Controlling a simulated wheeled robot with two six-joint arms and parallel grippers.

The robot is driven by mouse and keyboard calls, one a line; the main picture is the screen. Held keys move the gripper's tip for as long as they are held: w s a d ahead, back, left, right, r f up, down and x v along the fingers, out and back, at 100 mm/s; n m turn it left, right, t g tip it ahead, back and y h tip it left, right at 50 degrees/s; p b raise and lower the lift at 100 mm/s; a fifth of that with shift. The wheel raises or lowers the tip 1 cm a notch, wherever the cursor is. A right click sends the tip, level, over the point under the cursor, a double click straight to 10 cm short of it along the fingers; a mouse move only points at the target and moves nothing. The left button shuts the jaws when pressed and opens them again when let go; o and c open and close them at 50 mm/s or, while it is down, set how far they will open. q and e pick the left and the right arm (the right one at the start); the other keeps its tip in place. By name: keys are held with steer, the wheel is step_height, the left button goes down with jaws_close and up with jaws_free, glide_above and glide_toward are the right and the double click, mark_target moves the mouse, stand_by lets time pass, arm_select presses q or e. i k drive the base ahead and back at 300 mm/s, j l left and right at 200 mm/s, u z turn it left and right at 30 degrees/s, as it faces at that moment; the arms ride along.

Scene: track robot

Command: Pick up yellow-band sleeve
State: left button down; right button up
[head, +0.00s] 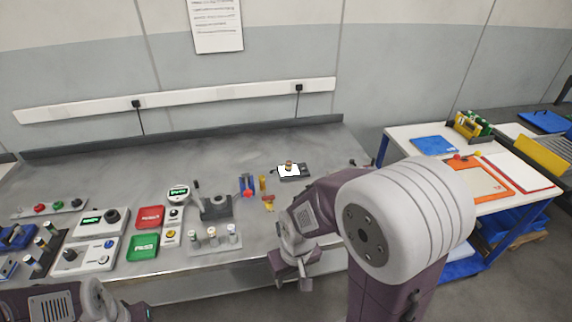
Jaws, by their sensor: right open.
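Several small sleeve-like cylinders show, but they are too small for me to tell which one has a yellow band. Some pale cylinders (212,236) stand upright on a grey block (208,249) at the bench's front edge. Others (41,243) sit in a dark rack at the far left. My right gripper (292,279) is open and empty, pointing down just off the front edge, to the right of the grey block and touching nothing I can see. My left arm lies at the lower left; its gripper (142,311) is mostly cut off by the frame's bottom edge.
The grey bench (110,170) is clear at the back. A lever fixture (216,206), a green box (143,247), a red box (150,217) and a small scale (293,175) stand on it. A side table (408,135) with an orange tray (478,182) is at right, beyond my right arm.

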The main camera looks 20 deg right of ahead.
mark_target(288, 164)
steer(key=i+l+u, duration=0.2)
steer(key=l, duration=0.15)
steer(key=i+l+u, duration=0.1)
steer(key=l+u, duration=0.15)
steer(key=i+l+u, duration=0.2)
steer(key=l, duration=0.3)
steer(key=l+u, duration=0.25)
steer(key=l, duration=0.15)
